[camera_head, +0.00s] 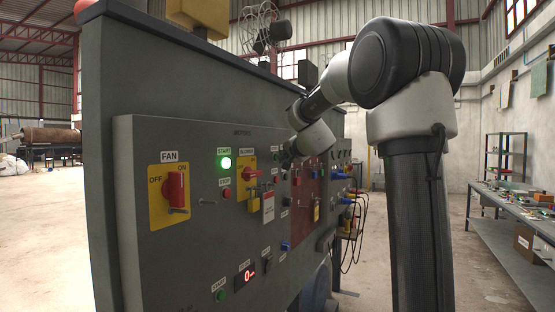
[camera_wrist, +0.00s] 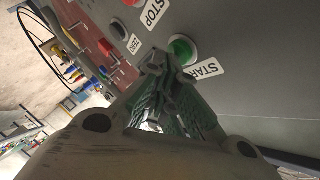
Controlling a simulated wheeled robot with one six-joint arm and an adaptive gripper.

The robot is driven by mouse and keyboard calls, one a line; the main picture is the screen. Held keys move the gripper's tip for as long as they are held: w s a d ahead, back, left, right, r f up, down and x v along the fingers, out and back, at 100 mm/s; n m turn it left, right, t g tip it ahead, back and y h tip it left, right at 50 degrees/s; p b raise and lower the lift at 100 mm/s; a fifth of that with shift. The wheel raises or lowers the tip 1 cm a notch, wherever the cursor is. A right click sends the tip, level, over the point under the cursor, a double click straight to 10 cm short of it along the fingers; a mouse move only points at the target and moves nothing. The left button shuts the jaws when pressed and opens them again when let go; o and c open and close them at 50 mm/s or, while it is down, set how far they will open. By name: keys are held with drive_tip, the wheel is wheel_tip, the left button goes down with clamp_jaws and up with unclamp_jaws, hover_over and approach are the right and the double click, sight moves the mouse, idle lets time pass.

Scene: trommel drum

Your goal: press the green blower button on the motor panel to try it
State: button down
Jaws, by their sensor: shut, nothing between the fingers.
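In the wrist view a green button (camera_wrist: 182,49) beside a START label sits on the grey panel. My gripper (camera_wrist: 156,62) is shut and empty, its fingertips just beside and partly over the button's edge; I cannot tell whether they touch it. In the head view my gripper (camera_head: 287,156) is at the motor panel (camera_head: 190,240), right of the yellow blower switch plate (camera_head: 246,168), its tips hard to make out. A padlock (camera_head: 253,190) and a red-and-white tag (camera_head: 268,207) hang at that plate. A lit green START button (camera_head: 226,162) is left of it.
A red STOP button (camera_head: 226,194) is below the lit one. The FAN switch (camera_head: 173,188) is at left. Cables (camera_head: 352,220) hang at the panel's far end. A workbench (camera_head: 508,215) stands right.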

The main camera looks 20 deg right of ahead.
drive_tip(key=shift+s+d, duration=0.4)
drive_tip(key=shift+s, duration=0.1)
drive_tip(key=shift+s+d, duration=0.75)
drive_tip(key=shift+s, duration=0.25)
drive_tip(key=shift+s+d, duration=0.75)
drive_tip(key=shift+s, duration=0.25)
